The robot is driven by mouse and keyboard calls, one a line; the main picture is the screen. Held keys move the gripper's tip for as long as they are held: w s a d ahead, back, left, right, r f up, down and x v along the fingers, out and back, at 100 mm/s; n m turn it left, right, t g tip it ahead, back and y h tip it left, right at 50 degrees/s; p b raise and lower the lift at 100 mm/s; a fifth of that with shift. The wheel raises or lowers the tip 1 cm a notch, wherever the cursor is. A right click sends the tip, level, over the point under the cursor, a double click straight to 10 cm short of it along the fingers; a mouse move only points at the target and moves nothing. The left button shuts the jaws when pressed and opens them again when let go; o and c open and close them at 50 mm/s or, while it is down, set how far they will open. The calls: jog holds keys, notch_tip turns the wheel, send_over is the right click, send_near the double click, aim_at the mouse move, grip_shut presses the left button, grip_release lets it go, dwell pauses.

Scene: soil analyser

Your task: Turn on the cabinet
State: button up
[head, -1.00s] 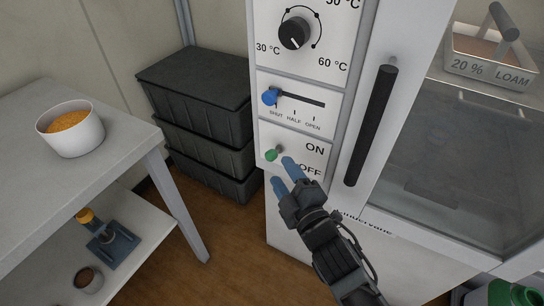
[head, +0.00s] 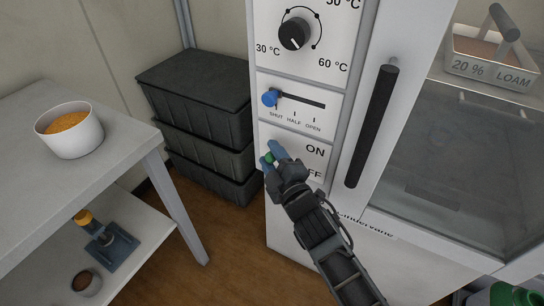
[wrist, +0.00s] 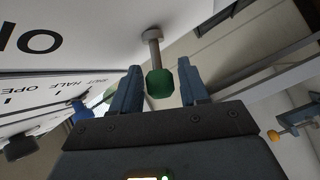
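The cabinet (head: 352,216) is white, with a control panel on its left front. The lowest panel plate has an ON/OFF switch with a green-tipped lever (head: 269,158). ON is printed above OFF; the OFF label is partly hidden by my gripper. My gripper (head: 271,157) is at this switch, its blue fingers on either side of the green tip. In the wrist view the green tip (wrist: 160,83) on its metal stem sits between the fingers, with a visible gap on each side. The gripper is open. I cannot tell which way the lever is set.
Above the switch are a blue vent slider (head: 270,98) at SHUT and a black temperature dial (head: 294,33). A black door handle (head: 371,125) stands to the right. Dark stacked crates (head: 196,90) and a table (head: 110,116) with a white bowl (head: 69,130) are left.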

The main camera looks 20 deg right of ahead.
jog(key=c, duration=0.8)
jog(key=p, duration=0.2)
jog(key=shift+d+r+m+p, duration=0.1)
jog(key=shift+r+m+p, duration=0.2)
jog(key=shift+r+p, duration=0.1)
grip_shut()
jog(key=shift+r+g+p, duration=0.1)
jog(key=shift+g+p, duration=0.3)
jog(key=shift+p, duration=0.7)
jog(key=shift+d+m+p, duration=0.1)
jog(key=shift+m+p, duration=0.3)
jog(key=shift+p, duration=0.1)
jog(key=shift+o, duration=0.2)
grip_release()
jog(key=shift+w+f+p, duration=0.1)
jog(key=shift+f+p, duration=0.1)
jog(key=shift+p, duration=0.3)
grip_shut()
jog(key=o, duration=0.7)
grip_release()
jog(key=shift+d, duration=0.1)
jog(key=o, duration=0.3)
